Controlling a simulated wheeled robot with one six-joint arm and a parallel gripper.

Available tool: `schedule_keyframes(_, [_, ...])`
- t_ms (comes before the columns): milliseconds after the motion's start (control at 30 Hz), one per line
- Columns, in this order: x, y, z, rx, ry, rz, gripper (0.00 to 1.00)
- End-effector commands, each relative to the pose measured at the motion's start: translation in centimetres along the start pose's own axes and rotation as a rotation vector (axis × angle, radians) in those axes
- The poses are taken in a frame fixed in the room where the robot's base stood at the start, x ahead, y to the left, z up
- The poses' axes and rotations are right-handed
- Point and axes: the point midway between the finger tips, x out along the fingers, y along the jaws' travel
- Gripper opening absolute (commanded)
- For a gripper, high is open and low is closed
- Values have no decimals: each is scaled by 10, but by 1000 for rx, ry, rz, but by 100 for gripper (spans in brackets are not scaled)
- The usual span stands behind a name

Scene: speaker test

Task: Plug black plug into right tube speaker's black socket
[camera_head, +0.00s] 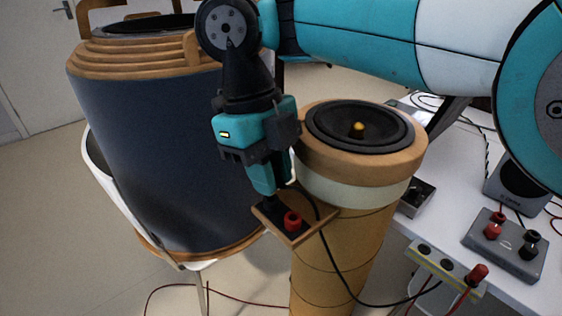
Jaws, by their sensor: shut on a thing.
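The right tube speaker (340,235) is a cardboard-coloured tube with a pale band and a black cone on top. A small wooden terminal plate (297,238) sticks out from its left side, with a red socket (292,221) on it. My teal and black gripper (267,191) points down over the plate's back left part, left of the red socket. It is shut on the black plug (270,203), whose tip is at the black socket's place. The fingers and plug cover that socket, so I cannot tell whether the plug is in it. A black cable (328,250) hangs across the tube.
A large dark blue drum-shaped speaker (150,140) stands close at the left. On the white table (400,240) at the right are a socket box (437,262) with a red plug (478,273) and a grey box (507,250) with red and black posts. A red cable lies on the floor.

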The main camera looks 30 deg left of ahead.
Motion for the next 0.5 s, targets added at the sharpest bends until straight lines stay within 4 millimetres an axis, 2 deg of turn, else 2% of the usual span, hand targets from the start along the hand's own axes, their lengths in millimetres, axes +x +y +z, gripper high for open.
schedule_keyframes(33, [11, 1, 1, -4, 23, 6, 0])
schedule_keyframes(300, [15, 1, 2, -4, 23, 6, 0])
schedule_keyframes(500, [10, 1, 1, -4, 23, 6, 0])
